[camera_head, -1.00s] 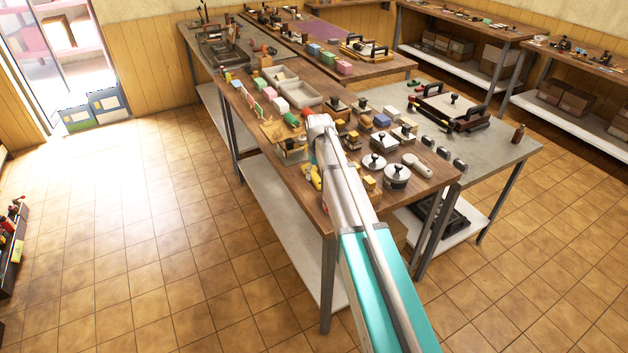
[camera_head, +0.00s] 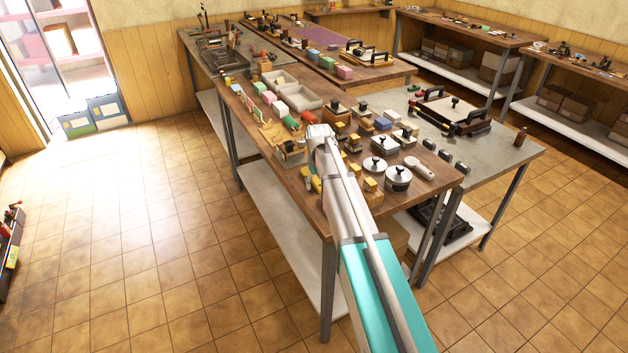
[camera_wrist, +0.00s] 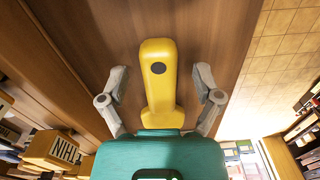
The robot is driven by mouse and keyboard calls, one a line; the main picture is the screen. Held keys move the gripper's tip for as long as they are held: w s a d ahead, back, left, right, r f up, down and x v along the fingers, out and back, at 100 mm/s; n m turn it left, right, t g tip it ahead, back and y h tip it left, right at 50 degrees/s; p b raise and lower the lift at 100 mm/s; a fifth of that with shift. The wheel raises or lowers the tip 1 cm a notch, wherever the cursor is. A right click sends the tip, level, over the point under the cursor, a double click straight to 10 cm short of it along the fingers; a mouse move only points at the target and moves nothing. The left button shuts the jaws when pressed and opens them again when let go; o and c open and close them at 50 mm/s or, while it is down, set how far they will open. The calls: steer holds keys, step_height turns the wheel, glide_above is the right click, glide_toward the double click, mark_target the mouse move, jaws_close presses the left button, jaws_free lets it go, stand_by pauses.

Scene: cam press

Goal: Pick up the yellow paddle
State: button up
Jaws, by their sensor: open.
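The yellow paddle (camera_wrist: 158,80) lies on the brown wooden table (camera_wrist: 210,25) in the wrist view, its long axis running up the picture. It has a dark round spot near its far end. My gripper (camera_wrist: 158,78) is open, with one grey finger on each side of the paddle and a visible gap on both sides. In the head view a small yellow piece (camera_head: 315,184) shows beside my arm, and the gripper itself is hidden by the arm.
A yellow block with black letters (camera_wrist: 52,150) stands at the lower left of the wrist view. Silver round-lidded pieces (camera_head: 398,178) and a white paddle-like piece (camera_head: 418,167) lie right of my arm.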

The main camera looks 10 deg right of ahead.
jaws_close()
stand_by(0.3)
steer(key=shift+r, duration=0.15)
step_height(320, 180, up, 3)
steer(key=p, duration=0.2)
steer(key=shift+f+p, duration=0.2)
steer(key=shift+p, duration=0.2)
steer(key=s+a+r+p, duration=0.3)
steer(key=s+r+p, duration=0.7)
steer(key=s, duration=0.3)
steer(key=shift+s, duration=0.3)
steer(key=shift+a, duration=0.1)
